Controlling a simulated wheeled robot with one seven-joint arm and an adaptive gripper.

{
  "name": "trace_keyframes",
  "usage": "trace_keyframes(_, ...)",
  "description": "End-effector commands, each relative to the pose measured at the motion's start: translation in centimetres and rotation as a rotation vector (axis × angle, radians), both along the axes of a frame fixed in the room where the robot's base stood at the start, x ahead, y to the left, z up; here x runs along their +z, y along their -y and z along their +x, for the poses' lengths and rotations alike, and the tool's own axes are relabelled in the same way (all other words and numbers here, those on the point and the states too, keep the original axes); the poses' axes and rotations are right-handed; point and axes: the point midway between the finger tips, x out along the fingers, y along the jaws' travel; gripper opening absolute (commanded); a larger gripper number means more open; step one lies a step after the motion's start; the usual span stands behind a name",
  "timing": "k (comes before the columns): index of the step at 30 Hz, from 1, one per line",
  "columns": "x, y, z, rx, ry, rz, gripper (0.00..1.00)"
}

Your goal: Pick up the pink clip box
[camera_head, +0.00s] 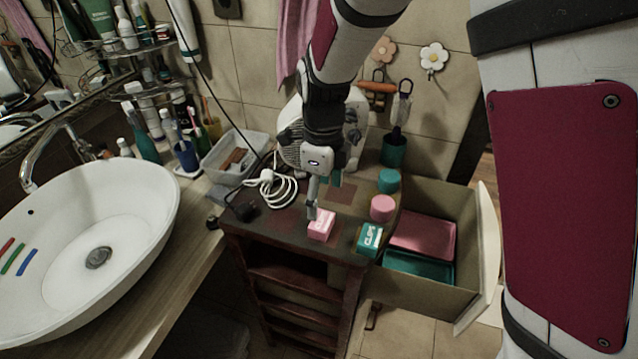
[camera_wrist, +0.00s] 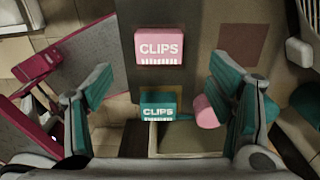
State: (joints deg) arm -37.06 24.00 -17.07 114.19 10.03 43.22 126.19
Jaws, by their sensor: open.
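The pink clip box (camera_head: 321,225), lettered CLIPS, lies on the front part of the dark wooden cabinet top (camera_head: 274,222). In the wrist view the pink clip box (camera_wrist: 160,46) is near the top centre, ahead of the fingers. My gripper (camera_head: 318,194) is above the cabinet top, just behind and above the box in the head view. In the wrist view my gripper (camera_wrist: 170,90) has its teal finger pads wide apart with nothing held between them. A teal clip box (camera_head: 369,239) sits to the right of the pink one; it also shows in the wrist view (camera_wrist: 158,107).
A coiled white cable (camera_head: 272,188) lies to the left. An open box (camera_head: 430,290) with pink and teal trays adjoins on the right. A white basin (camera_head: 90,245) is at left.

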Motion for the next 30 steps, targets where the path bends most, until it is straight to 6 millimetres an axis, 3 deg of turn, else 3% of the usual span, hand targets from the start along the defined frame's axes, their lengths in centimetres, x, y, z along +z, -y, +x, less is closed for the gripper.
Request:
trace_keyframes(3,-2.0,0.0,-0.1,0.002,-0.003,-0.001,0.75)
trace_keyframes(11,-3.8,0.0,-0.1,0.001,-0.001,0.000,0.75)
trace_keyframes(21,-8.1,-0.1,-0.1,0.002,-0.001,-0.001,0.75)
trace_keyframes(30,-8.6,-0.2,-0.1,0.003,0.001,0.000,0.75)
